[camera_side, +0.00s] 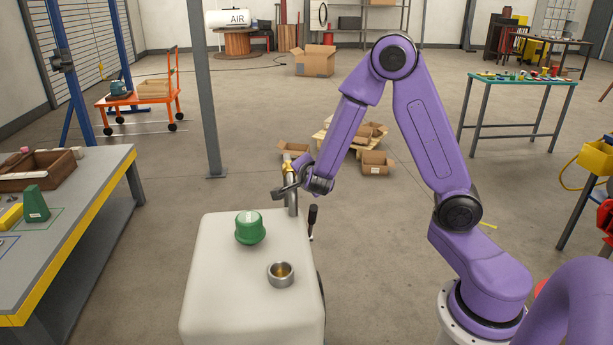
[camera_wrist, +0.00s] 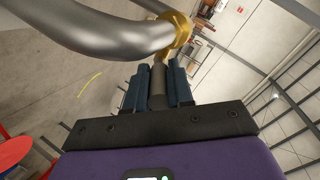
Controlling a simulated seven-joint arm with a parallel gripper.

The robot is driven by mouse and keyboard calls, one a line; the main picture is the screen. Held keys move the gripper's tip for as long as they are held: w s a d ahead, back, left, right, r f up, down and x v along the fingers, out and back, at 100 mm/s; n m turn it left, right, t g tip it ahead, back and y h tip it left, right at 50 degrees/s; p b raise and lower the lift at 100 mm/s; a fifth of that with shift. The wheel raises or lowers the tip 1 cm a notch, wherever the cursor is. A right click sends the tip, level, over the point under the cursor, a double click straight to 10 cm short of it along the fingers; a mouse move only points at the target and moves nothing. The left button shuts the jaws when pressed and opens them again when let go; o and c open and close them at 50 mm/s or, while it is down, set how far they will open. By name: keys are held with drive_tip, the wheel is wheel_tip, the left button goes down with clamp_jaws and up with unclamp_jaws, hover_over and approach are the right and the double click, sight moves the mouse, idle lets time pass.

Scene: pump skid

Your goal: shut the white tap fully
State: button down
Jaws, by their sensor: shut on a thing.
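A curved grey metal pipe (camera_side: 291,202) rises from the back of a cream cabinet (camera_side: 215,295). A brass fitting shows in the wrist view (camera_wrist: 180,32), beside the thick bent pipe (camera_wrist: 115,38). My gripper (camera_wrist: 158,88) is shut on a dark grey-brown stem or handle (camera_wrist: 158,74), just below the brass fitting. In the side view my gripper is at the pipe, but its fingers are too small to make out there. I see no clearly white tap part in either view, so I cannot tell how far the tap is turned.
A green cap (camera_side: 249,228) and a metal cup (camera_side: 281,274) sit on the cabinet top. A black handle (camera_side: 312,215) stands at its right edge. A workbench (camera_side: 95,235) is at left. Cardboard boxes (camera_side: 376,163) lie on the floor behind.

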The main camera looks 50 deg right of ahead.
drive_tip(key=g+y, duration=0.1)
drive_tip(key=r+g+y, duration=0.1)
drive_tip(key=w+y, duration=0.1)
drive_tip(key=shift+d+r+g, duration=0.3)
drive_tip(key=shift+r+g, duration=0.05)
drive_tip(key=shift+g, duration=0.05)
drive_tip(key=shift+w+d+r+g+y, duration=0.25)
drive_tip(key=shift+d+r+g+y, duration=0.05)
drive_tip(key=shift+g+y, duration=0.4)
drive_tip(key=shift+w+d+r+g+y, duration=0.25)
drive_tip(key=shift+d+g+y, duration=0.05)
drive_tip(key=shift+g+y, duration=0.4)
drive_tip(key=shift+w+d+g+y, duration=0.1)
drive_tip(key=shift+d+g+y, duration=0.05)
drive_tip(key=shift+g+y, duration=0.15)
drive_tip(key=c, duration=1)
unclamp_jaws()
drive_tip(key=shift+r, duration=0.1)
drive_tip(key=v, duration=1.7)
drive_tip(key=shift+r, duration=0.15)
